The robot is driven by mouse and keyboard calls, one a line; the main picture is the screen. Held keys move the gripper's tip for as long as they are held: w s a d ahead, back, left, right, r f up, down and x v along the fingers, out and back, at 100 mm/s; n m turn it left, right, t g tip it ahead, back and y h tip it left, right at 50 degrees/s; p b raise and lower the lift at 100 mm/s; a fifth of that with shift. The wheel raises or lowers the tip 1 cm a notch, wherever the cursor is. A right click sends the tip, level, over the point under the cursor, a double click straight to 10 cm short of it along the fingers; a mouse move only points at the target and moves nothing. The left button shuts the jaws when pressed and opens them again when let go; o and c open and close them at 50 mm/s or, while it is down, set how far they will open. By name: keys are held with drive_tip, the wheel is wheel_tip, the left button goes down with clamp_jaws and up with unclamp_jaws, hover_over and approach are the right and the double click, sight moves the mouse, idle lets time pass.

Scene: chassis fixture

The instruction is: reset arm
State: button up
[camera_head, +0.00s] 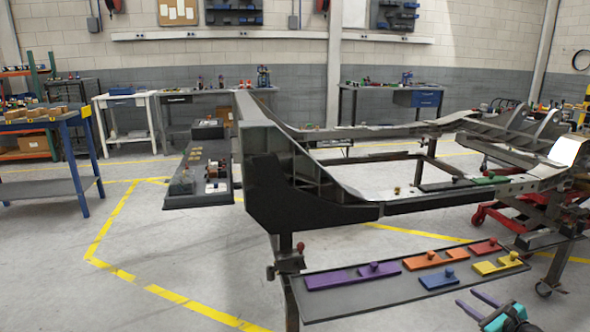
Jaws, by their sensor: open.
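My gripper (466,297) shows at the lower right, with a teal body and two purple fingers. The fingers are spread apart with nothing between them. They point up and left, just below the front edge of a dark tray (345,300) in the picture. I cannot tell their height against the tray. Most of my arm is out of frame. The large grey and black chassis (300,190) stands on supports behind the tray.
The tray holds purple (352,276), orange (435,259), blue (438,279), red (486,246) and yellow (500,263) knobbed pieces. A red wheeled stand (500,222) is at right. A dark shelf (198,200) with small parts stands left. The floor at lower left is clear.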

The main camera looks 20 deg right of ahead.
drive_tip(key=w+a+f+n+g+y+p, duration=0.25)
drive_tip(key=a+f, duration=0.25)
drive_tip(key=a, duration=0.4)
drive_tip(key=w+a+f+n+g+y+p, duration=0.2)
drive_tip(key=w+a+f+n, duration=0.3)
drive_tip(key=a, duration=0.4)
drive_tip(key=s+a+f+n+g+y+p, duration=0.1)
drive_tip(key=s+a+f+n+g+p, duration=0.2)
drive_tip(key=a, duration=0.7)
drive_tip(key=s+a+f+n+g+y+p, duration=0.1)
drive_tip(key=a+f+n+g+p, duration=0.25)
drive_tip(key=a, duration=0.65)
drive_tip(key=s+a+f+n+g+p, duration=0.3)
drive_tip(key=s+a+n+g+p, duration=0.25)
drive_tip(key=s+a+n, duration=0.65)
drive_tip(key=s+a+r+n+g+h+p, duration=0.1)
drive_tip(key=s+a+n+g+h+p, duration=0.3)
drive_tip(key=s, duration=0.8)
drive_tip(key=a+n+h+p, duration=0.1)
drive_tip(key=a+n+p, duration=0.1)
drive_tip(key=a, duration=0.1)
drive_tip(key=shift+s+r+n, duration=0.2)
drive_tip(key=shift+r+n, duration=0.1)
drive_tip(key=shift+r, duration=0.1)
drive_tip(key=shift+h, duration=0.25)
